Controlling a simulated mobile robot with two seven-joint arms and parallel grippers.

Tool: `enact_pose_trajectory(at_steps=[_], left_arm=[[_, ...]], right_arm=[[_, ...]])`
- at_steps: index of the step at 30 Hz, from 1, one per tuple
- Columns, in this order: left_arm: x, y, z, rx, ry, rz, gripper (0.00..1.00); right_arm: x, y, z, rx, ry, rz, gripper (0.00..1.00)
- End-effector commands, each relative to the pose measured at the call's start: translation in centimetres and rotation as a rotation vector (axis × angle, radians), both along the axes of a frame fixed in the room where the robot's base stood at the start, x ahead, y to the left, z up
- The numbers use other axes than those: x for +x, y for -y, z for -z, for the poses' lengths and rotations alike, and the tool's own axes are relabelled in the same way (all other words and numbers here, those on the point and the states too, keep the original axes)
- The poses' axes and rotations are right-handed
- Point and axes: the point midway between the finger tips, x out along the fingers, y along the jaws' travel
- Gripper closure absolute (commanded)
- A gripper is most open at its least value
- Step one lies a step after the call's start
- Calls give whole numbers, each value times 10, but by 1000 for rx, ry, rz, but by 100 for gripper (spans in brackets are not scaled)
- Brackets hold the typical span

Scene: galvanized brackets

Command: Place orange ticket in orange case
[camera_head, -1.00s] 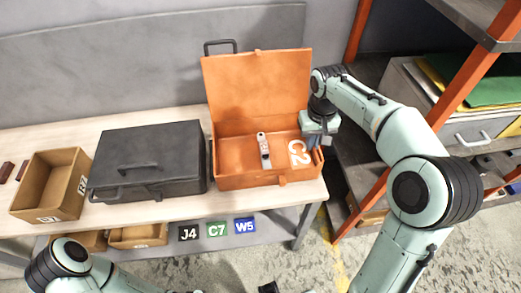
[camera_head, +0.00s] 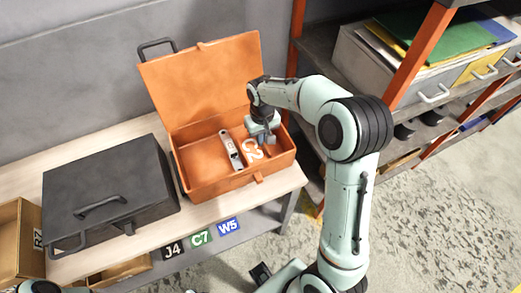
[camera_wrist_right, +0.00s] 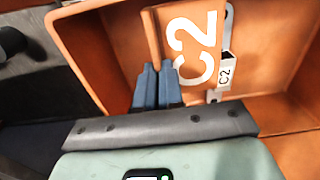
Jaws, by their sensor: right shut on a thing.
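The orange case (camera_head: 208,188) stands open on the bench, its lid leaning back. The orange ticket, marked with a white C2 (camera_head: 253,149), is inside the right part of the case. My right gripper (camera_head: 266,139) reaches into the case from the right and is shut on the ticket. In the right wrist view, my blue fingers (camera_wrist_right: 157,87) grip the left part of the ticket (camera_wrist_right: 192,42). Whether the ticket touches the case floor cannot be told. A grey metal bracket (camera_head: 231,150) lies left of the ticket, its C2 label showing in the wrist view (camera_wrist_right: 226,70). My left gripper is out of view.
A closed black case (camera_head: 105,190) stands left of the orange case. A cardboard bin (camera_head: 20,245) is at the far left. Tags J4, C7 and W5 (camera_head: 228,226) hang on the front edge. An orange-posted shelf (camera_head: 297,40) with grey drawers stands close on the right.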

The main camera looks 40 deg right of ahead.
Motion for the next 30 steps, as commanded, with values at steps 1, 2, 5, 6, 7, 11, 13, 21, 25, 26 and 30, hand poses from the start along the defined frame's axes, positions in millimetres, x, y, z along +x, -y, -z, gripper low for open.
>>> enact_pose_trajectory(at_steps=[1, 2, 5, 6, 7, 11, 13, 21, 25, 26, 30], left_arm=[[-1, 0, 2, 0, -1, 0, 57], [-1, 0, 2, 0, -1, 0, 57], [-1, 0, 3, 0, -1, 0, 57], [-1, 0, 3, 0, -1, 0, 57], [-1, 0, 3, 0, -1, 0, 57], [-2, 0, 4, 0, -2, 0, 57], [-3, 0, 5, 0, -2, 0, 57], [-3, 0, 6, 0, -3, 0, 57], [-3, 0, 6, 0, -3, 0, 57], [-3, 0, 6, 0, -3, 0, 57], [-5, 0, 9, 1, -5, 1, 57]], right_arm=[[-1, 0, 12, 0, -3, 0, 100], [-1, 0, 16, 1, -3, 0, 100], [0, 0, 26, 0, -1, 1, 100], [0, 0, 29, 0, 0, 1, 100], [0, 0, 31, 0, 0, 0, 100], [-1, 0, 47, 0, -2, 0, 100], [0, 0, 59, 0, -2, 0, 100], [0, 0, 72, 0, 1, 1, 100], [0, 0, 72, 0, 2, 0, 100], [0, 0, 73, 0, 1, 0, 100], [0, 0, 76, 0, 1, 0, 86]])
